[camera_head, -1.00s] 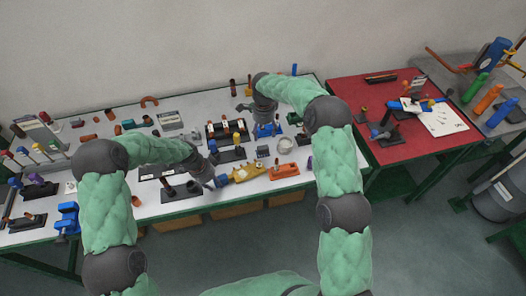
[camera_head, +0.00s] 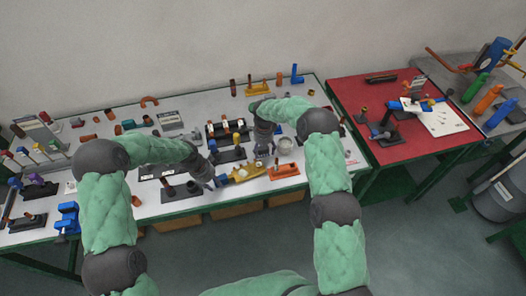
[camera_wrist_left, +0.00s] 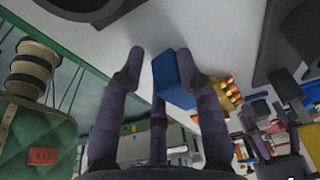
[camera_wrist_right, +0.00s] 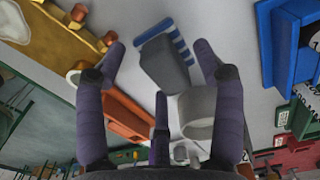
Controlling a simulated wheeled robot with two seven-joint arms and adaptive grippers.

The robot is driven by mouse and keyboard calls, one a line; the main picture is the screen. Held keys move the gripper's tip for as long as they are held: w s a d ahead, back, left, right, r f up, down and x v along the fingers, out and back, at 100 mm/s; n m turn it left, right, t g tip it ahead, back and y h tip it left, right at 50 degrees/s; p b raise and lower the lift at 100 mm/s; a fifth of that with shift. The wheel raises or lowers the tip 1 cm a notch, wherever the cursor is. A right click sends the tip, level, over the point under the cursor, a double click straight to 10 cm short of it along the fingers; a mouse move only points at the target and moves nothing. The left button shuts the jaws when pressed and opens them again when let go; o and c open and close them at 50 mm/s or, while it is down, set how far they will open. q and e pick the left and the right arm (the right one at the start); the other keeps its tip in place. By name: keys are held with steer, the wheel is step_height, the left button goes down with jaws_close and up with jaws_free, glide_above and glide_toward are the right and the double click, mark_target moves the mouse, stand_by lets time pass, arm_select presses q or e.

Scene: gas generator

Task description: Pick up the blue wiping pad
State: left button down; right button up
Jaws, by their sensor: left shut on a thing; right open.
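A plain blue block (camera_wrist_left: 172,80), which looks like the blue wiping pad, is between the fingers of my left gripper (camera_wrist_left: 160,75) in the left wrist view. It lies against the right-hand finger, and its lower end is partly hidden. In the head view my left gripper (camera_head: 215,181) is low at the table's front edge, with a bit of blue at its tips. My right gripper (camera_head: 264,147) is open and empty further right. In the right wrist view its spread fingers (camera_wrist_right: 160,50) are above a grey block (camera_wrist_right: 165,62) beside a blue striped piece (camera_wrist_right: 180,36).
A yellow part (camera_head: 246,173) and an orange part (camera_head: 284,171) lie near the front edge of the white table (camera_head: 220,197). A pale ring (camera_wrist_right: 197,112) is close to my right gripper. The red table (camera_head: 420,155) stands to the right.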

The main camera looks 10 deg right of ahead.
mark_target(263, 148)
steer(key=shift+f, duration=0.25)
steer(key=c, duration=1.2)
steer(key=shift+o, duration=0.2)
steer(key=shift+r, duration=0.1)
step_height(263, 148, up, 10)
steer(key=shift+f, duration=0.1)
